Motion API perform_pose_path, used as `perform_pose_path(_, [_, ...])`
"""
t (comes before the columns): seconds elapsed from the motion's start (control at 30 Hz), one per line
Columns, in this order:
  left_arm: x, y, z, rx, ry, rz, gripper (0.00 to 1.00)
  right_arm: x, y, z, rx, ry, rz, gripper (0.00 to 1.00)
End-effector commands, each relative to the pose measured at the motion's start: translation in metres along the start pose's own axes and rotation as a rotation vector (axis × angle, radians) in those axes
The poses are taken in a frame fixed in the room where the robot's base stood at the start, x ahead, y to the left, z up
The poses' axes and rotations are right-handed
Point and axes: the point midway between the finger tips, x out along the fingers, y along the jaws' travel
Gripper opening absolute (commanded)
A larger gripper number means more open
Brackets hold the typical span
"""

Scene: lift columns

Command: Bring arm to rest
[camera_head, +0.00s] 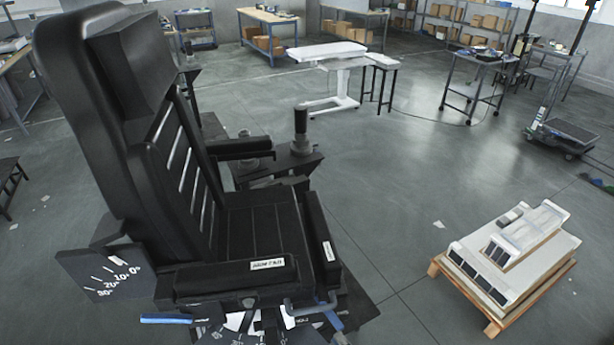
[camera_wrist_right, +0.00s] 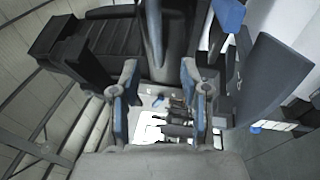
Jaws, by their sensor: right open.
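My right gripper (camera_head: 310,304) shows at the bottom of the head view, by the front end of the near armrest. In the right wrist view the gripper (camera_wrist_right: 159,78) is open, its two blue-padded fingers apart. A grey bar (camera_wrist_right: 155,30) reaches down toward the gap between them; I cannot tell whether it touches a finger. The black chair (camera_head: 262,222) fills the left of the head view, and its seat also shows in the wrist view (camera_wrist_right: 110,45). My left gripper is not in view.
A dark plate with an angle scale (camera_head: 105,275) and a blue-ended lever (camera_head: 165,319) sit beside the chair. A wooden pallet (camera_head: 480,308) with white parts lies at right. A white table (camera_head: 327,52) stands behind.

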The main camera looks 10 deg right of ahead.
Motion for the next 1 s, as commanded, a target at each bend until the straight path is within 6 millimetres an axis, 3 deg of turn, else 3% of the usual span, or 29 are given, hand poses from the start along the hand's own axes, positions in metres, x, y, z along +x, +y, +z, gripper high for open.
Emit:
perform_pose_path(0.07, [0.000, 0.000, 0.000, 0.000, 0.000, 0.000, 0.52, -0.001, -0.004, 0.001, 0.011, -0.005, -0.008, 0.45])
perform_pose_path(0.17, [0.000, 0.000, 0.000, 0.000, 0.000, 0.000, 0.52, -0.006, -0.029, 0.005, 0.091, -0.043, -0.065, 0.45])
perform_pose_path(0.27, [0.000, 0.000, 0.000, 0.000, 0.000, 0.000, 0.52, -0.023, -0.084, 0.012, 0.260, -0.133, -0.185, 0.45])
perform_pose_path(0.37, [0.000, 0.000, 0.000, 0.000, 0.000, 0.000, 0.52, -0.058, -0.158, 0.013, 0.485, -0.272, -0.349, 0.45])
perform_pose_path(0.5, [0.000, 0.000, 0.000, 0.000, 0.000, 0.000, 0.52, -0.128, -0.254, 0.001, 0.784, -0.508, -0.577, 0.45])
perform_pose_path(0.57, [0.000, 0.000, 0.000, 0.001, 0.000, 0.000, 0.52, -0.163, -0.288, -0.009, 0.898, -0.619, -0.669, 0.45])
perform_pose_path(0.7, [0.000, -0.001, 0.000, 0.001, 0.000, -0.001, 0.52, -0.256, -0.352, -0.042, 1.125, -0.904, -0.871, 0.45])
perform_pose_path(0.8, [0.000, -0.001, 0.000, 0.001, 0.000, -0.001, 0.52, -0.320, -0.378, -0.068, 1.242, -1.107, -0.989, 0.45])
perform_pose_path(0.9, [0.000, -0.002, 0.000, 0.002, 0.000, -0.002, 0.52, -0.371, -0.390, -0.090, 1.317, -1.277, -1.074, 0.45])
perform_pose_path(1.0, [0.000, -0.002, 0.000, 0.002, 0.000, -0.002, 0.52, -0.405, -0.395, -0.106, 1.356, -1.396, -1.126, 0.45])
